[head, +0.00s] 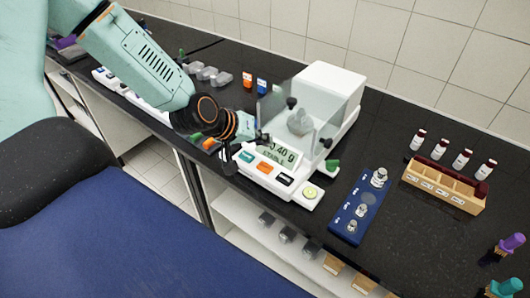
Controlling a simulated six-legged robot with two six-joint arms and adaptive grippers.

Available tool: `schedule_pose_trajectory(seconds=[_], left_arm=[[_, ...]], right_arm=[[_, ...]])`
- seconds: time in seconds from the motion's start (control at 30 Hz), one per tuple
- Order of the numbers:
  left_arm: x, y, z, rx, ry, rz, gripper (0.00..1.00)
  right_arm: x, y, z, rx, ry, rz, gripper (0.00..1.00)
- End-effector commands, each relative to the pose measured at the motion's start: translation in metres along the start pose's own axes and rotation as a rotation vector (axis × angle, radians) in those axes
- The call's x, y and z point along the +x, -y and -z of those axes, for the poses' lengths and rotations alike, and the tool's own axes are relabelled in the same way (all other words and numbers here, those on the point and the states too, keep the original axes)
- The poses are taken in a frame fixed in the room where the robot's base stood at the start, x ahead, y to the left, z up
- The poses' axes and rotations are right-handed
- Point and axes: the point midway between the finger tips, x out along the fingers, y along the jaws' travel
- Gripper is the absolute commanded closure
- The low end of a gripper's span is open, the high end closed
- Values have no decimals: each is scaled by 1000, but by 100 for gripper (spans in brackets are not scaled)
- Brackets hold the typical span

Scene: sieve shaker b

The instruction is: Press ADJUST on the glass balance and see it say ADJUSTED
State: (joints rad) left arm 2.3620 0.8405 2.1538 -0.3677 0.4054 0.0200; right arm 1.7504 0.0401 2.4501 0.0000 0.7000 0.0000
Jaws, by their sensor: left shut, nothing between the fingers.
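The glass balance (333,90) stands on the black bench, a white body with clear draft panels and a grey lump-shaped item on its pan. Its tilted display (281,153) shows digits ending in "40 g" and a small line that seems to read STABLE; its left part is hidden by my gripper. Along the front edge are a pale button (246,157), an orange button (265,167), a black button (285,180) and a round yellow-green mark (310,192); their labels are too small to read. My left gripper (229,163) is shut and empty, at the balance's front left corner beside the pale button; contact is unclear.
A blue weight block (343,228) with metal weights lies right of the balance. Beyond it are a wooden vial rack (444,187) and several capped vials. Orange and blue small items (247,79) stand behind my gripper. Open shelves lie below the bench edge.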

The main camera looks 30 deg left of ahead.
Motion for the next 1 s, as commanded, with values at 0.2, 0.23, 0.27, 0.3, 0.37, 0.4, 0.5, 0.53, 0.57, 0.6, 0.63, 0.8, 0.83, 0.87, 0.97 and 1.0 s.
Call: schedule_pose_trajectory(seconds=[0.2,0.23,0.27,0.3,0.37,0.4,0.5,0.53,0.57,0.6,0.63,0.8,0.83,0.87,0.97,1.0], left_arm=[[-7,-1,17,29,19,-32,100],[-7,-1,16,31,22,-32,100],[-6,-1,15,31,23,-32,100],[-6,0,15,32,23,-32,100],[-6,0,15,31,23,-31,100],[-6,0,15,31,23,-31,100],[-6,0,15,31,23,-31,100],[-6,0,14,31,23,-31,100],[-5,0,14,31,23,-31,100],[-5,0,14,31,23,-31,100],[-4,1,13,31,23,-31,100],[2,6,8,31,23,-31,100],[4,7,7,31,23,-31,100],[6,8,6,31,23,-31,100],[13,13,1,31,23,-31,100],[16,15,-1,31,23,-31,100]], right_arm=[[-9,0,0,0,0,0,60],[-8,0,0,0,0,0,60],[-8,0,0,0,1,0,60],[-8,0,0,0,1,0,60],[-7,0,0,0,1,0,60],[-7,0,0,0,1,0,60],[-7,0,0,0,0,0,60],[-7,0,0,0,0,0,60],[-6,0,0,0,0,0,60],[-6,0,0,0,0,0,60],[-5,0,0,0,0,0,60],[4,0,0,0,0,0,60],[7,0,0,0,0,0,60],[9,0,0,0,0,0,60],[19,0,0,0,0,0,60],[23,0,0,0,0,0,60]])
